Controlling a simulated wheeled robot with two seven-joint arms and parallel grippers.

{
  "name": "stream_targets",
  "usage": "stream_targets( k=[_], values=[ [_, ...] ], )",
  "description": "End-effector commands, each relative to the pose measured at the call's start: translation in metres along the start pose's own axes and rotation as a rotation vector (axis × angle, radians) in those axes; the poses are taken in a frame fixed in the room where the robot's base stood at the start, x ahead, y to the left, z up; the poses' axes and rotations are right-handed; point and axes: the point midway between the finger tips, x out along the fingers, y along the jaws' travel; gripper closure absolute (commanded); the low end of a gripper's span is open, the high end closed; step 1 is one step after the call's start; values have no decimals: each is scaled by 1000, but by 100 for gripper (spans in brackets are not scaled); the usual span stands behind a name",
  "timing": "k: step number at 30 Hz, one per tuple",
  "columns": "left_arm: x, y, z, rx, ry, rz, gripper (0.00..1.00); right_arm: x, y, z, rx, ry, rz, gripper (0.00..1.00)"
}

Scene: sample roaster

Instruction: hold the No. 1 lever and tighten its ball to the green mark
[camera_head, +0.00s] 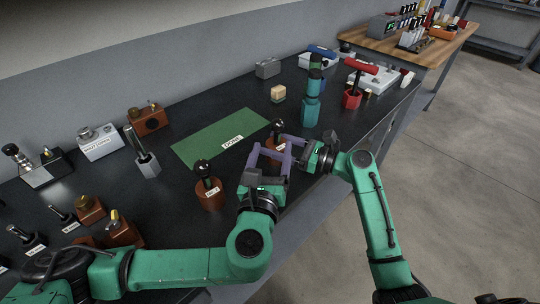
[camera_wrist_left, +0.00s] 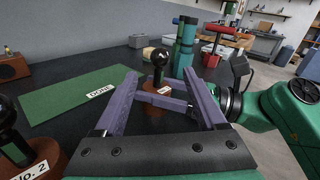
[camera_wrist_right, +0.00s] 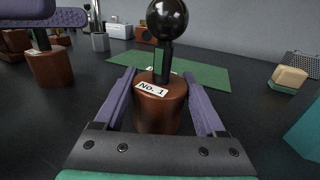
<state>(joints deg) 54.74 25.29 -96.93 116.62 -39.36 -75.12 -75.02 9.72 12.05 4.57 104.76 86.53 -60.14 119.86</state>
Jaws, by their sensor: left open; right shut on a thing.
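The No. 1 lever has a black ball (camera_wrist_right: 167,18) on a dark stem above a round brown base (camera_wrist_right: 158,112) with a "No. 1" label. My right gripper (camera_head: 281,150) is shut on this base, one purple finger on each side. A narrow green strip (camera_wrist_right: 158,60) shows beside the stem below the ball. My left gripper (camera_head: 269,154) is open and empty. In the left wrist view the lever's ball (camera_wrist_left: 160,56) stands upright ahead, between and beyond the left fingertips, apart from them. The left fingers partly hide the base in the head view.
The No. 2 lever (camera_head: 207,187) stands left of my left gripper. A green "DONE" mat (camera_head: 215,137) lies behind. A teal bottle-shaped thing (camera_head: 311,108) and a red T-handled tool (camera_head: 353,92) stand to the right. Several other fixtures line the bench's left side.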

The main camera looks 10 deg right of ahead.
Motion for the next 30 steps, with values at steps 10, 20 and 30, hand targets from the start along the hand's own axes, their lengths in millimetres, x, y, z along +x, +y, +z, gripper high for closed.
stream_targets(
  k=[10, 20, 30],
  values=[
    [-22, 0, 0, 1, 0, 2, 27, 0, 0, 0, 0, -1, 1, 100],
    [6, 3, 18, -266, 33, -4, 27, 0, 0, 0, 0, -1, 1, 100],
    [38, -16, 8, -313, -8, 204, 27, 0, 0, 0, 0, -1, 1, 100]
  ],
)
